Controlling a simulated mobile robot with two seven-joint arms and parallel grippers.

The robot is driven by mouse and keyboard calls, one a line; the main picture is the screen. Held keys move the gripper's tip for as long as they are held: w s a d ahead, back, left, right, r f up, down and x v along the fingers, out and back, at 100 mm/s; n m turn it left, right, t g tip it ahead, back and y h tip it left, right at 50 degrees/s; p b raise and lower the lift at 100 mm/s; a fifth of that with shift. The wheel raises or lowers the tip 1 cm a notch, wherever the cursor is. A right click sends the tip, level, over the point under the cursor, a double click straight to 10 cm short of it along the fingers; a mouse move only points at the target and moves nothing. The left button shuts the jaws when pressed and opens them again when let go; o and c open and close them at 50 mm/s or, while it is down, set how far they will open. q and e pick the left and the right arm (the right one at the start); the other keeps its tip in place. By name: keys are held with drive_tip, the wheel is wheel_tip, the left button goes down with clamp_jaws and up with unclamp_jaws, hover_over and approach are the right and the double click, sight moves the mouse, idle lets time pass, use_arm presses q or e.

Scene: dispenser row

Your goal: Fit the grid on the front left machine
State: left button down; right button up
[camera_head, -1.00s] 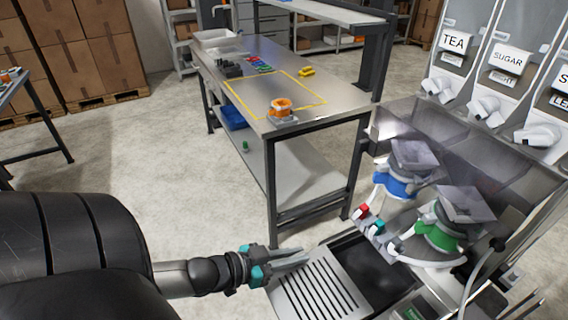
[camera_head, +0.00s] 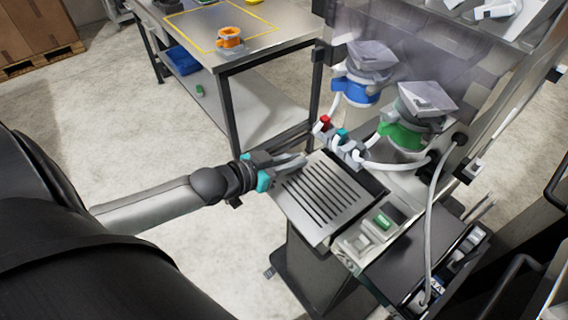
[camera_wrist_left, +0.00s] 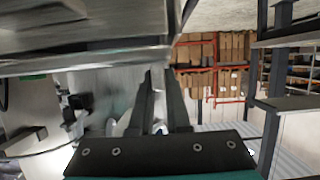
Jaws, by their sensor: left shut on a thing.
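The grid (camera_head: 322,200) is a grey metal plate with dark slots. In the head view it lies over most of the dark basin at the machine's front, with a dark strip showing along its far right side. I cannot tell whether it is seated or slightly raised. My left gripper (camera_head: 288,163) is shut on the grid's left edge; its fingers (camera_wrist_left: 160,100) also show in the left wrist view, where the grid is not clear. The machine has a blue-collared unit (camera_head: 358,92) and a green-collared unit (camera_head: 402,135) behind the basin. My right gripper is out of view.
A red-tipped and a teal-tipped tap (camera_head: 341,136) stand close behind the grid. A control panel with a green button (camera_head: 383,220) is at its right. A white hose (camera_head: 432,225) hangs further right. A steel table (camera_head: 245,48) with an orange-ringed part (camera_head: 229,38) stands behind.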

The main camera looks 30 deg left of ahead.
sight(310, 158)
use_arm(q)
drive_tip(key=shift+w+d+b, duration=0.3)
drive_tip(key=shift+w+b, duration=0.15)
drive_tip(key=shift+w, duration=0.4)
drive_tip(key=shift+w+d+b, duration=0.25)
drive_tip(key=shift+w+b, duration=0.25)
drive_tip(key=shift+w, duration=0.4)
drive_tip(key=shift+w+d+b, duration=0.3)
drive_tip(key=shift+w+b, duration=0.15)
drive_tip(key=shift+w, duration=0.4)
drive_tip(key=shift+r, duration=0.1)
drive_tip(key=shift+s+p, duration=0.1)
drive_tip(key=shift+p, duration=0.3)
drive_tip(key=shift+f+b, duration=0.5)
drive_tip(key=shift+f, duration=0.25)
drive_tip(key=c, duration=0.8)
unclamp_jaws()
drive_tip(key=shift+f, duration=0.15)
drive_tip(key=shift+s+a, duration=0.2)
drive_tip(key=shift+s, duration=0.3)
drive_tip(key=p+v, duration=0.3)
drive_tip(key=v, duration=1.1)
drive_tip(key=shift+r+p, duration=0.3)
drive_tip(key=shift+p, duration=0.1)
